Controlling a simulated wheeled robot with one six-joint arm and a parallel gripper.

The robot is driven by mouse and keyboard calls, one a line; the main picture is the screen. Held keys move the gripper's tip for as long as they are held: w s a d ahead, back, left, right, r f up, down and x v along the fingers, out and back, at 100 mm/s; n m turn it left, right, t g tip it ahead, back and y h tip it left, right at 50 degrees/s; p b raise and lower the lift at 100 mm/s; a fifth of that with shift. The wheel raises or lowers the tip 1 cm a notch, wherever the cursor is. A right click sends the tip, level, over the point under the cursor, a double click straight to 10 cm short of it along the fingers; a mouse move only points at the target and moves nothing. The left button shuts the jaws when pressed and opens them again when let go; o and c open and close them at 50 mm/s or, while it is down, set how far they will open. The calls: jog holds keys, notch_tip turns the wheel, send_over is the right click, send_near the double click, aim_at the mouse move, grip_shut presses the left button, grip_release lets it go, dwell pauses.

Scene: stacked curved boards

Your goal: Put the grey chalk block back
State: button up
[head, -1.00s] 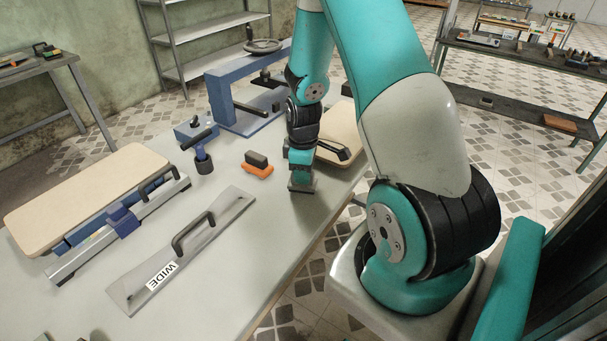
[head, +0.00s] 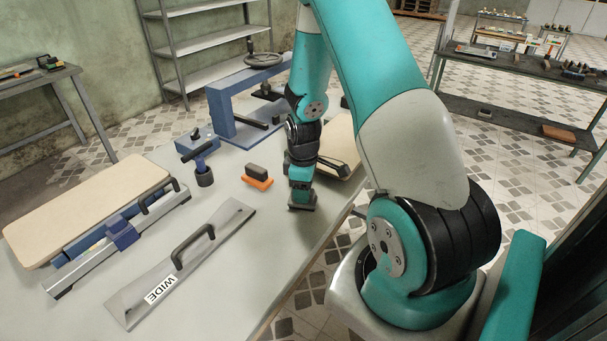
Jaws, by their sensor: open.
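A small dark grey block (head: 257,169) rests on an orange block (head: 258,183) on the table; I cannot tell whether it is the chalk block. Another small grey block (head: 485,114) lies on the lower shelf of the rack at right. My gripper (head: 302,206) points down, low over the table, to the right of the orange block and apart from it. It is open. Its fingertips are small here, and whether anything is between them is hidden.
A flat board labelled WIDE (head: 190,265), with a handle, lies in front. A long cream curved board (head: 85,210) on a blue frame stands left. A blue press (head: 228,105) and a cream board (head: 338,140) stand behind. The table (head: 240,270) is clear at front right.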

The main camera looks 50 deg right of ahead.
notch_tip(320, 180, up, 12)
jog(key=b, duration=0.2)
jog(key=s+a+r+t+y, duration=0.1)
jog(key=a+r, duration=0.3)
jog(key=a, duration=0.5)
jog(key=s+a+r+y, duration=0.1)
jog(key=a+r, duration=0.3)
jog(key=a, duration=0.5)
jog(key=s+a+r+y, duration=0.1)
jog(key=s+a+r, duration=0.1)
jog(key=s+a, duration=0.4)
jog(key=s+a+r+n+g+y, duration=0.1)
jog(key=s+a+r, duration=0.1)
jog(key=s+a, duration=0.5)
jog(key=shift+s+a+r, duration=0.3)
jog(key=shift+s+r, duration=0.1)
